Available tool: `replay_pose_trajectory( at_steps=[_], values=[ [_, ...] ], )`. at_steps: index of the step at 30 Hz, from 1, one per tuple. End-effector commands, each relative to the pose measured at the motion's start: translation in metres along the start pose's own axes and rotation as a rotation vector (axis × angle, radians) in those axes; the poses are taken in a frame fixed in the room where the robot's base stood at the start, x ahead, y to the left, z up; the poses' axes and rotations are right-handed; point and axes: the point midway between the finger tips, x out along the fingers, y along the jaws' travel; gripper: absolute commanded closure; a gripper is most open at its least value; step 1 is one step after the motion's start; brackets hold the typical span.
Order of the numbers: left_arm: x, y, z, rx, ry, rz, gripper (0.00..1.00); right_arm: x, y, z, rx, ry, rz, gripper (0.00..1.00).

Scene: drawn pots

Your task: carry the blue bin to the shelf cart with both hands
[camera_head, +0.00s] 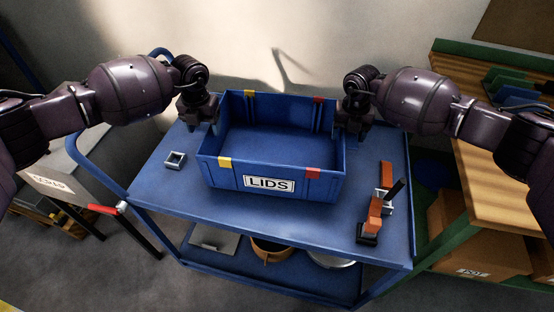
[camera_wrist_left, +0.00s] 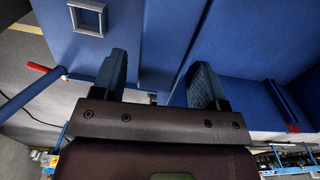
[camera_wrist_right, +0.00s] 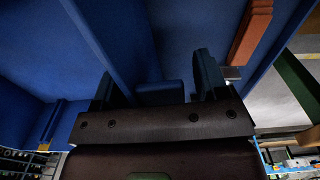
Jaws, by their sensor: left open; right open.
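The blue bin (camera_head: 270,185), with a white LIDS label and red and yellow clips, appears to sit upright and empty on the top of a blue cart (camera_head: 150,190) with a lower shelf. My left gripper (camera_head: 204,122) is open at the bin's left wall; in the left wrist view the gripper (camera_wrist_left: 160,85) seems to have the wall between its fingers. My right gripper (camera_head: 352,130) is open at the right wall; in the right wrist view the gripper (camera_wrist_right: 160,85) seems to straddle that wall too. Contact is not clear.
A small grey square frame (camera_head: 175,160) lies left of the bin. An orange-and-black tool (camera_head: 375,215) lies right of it. A pot (camera_head: 271,251) is on the lower shelf. A wooden-topped bench (camera_head: 500,170) stands at the right, a labelled box (camera_head: 50,183) at the left.

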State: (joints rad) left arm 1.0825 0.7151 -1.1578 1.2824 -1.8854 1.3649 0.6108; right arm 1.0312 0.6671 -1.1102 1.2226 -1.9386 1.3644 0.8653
Motion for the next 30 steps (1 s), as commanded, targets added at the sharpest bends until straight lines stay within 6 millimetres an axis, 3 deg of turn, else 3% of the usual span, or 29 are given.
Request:
replay_pose_trajectory(
  at_steps=[18,26,30],
  values=[
    [-0.1,0.0,0.001,-0.001,-0.003,0.0,0.33,0.0,0.0,0.0,0.001,0.0,0.0,0.33],
    [-0.118,0.0,0.0,0.0,-0.002,-0.001,0.33,-0.002,0.0,0.0,0.001,-0.001,0.0,0.33],
    [-0.118,0.0,0.0,0.0,-0.001,-0.001,0.33,-0.014,0.0,0.001,0.0,-0.003,0.002,0.33]
  ],
)
